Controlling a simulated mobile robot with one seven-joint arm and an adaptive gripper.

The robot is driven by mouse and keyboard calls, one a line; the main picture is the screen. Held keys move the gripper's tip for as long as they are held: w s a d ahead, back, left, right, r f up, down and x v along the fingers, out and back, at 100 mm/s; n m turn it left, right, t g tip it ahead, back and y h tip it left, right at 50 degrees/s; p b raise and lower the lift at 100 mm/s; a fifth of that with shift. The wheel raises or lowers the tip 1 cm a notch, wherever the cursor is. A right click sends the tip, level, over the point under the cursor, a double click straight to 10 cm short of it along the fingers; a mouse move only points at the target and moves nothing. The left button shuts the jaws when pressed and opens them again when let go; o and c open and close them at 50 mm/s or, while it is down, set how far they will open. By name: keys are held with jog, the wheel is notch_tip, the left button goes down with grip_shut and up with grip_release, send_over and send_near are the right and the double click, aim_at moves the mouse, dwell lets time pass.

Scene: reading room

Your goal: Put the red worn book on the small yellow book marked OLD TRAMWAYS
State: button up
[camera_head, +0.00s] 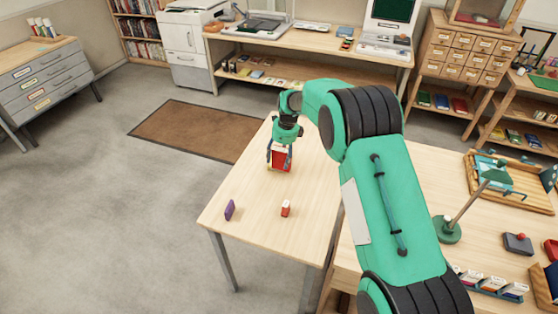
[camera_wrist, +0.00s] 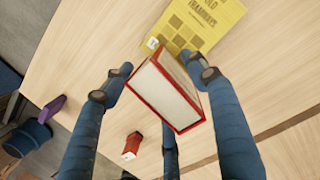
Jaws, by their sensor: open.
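A red book with pale page edges (camera_wrist: 168,97) is between the fingers of my gripper (camera_wrist: 160,72) in the wrist view. In the head view the red book (camera_head: 281,158) shows between the fingers of my gripper (camera_head: 280,161). The fingers are open around it. The yellow book marked OLD TRAMWAYS (camera_wrist: 205,22) lies flat on the table, cover up, just beyond the red book in the wrist view. The red book overlaps its near corner in the picture. I cannot tell whether the red book rests on it. In the head view the yellow book is mostly hidden.
A smaller red-and-white book (camera_head: 286,208) and a purple book (camera_head: 229,210) stand on the light wooden table (camera_head: 258,195). The table between and around them is clear. A second table on the right holds a green lamp (camera_head: 447,229) and a wooden tray (camera_head: 519,200).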

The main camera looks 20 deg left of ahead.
jog(key=r, duration=0.3)
jog(key=d+r+p, duration=0.1)
jog(key=r, duration=0.3)
jog(key=r+p, duration=0.1)
jog(key=r, duration=0.2)
jog(key=shift+d+r, duration=0.15)
jog(key=shift+d, duration=0.15)
dwell(0.5)
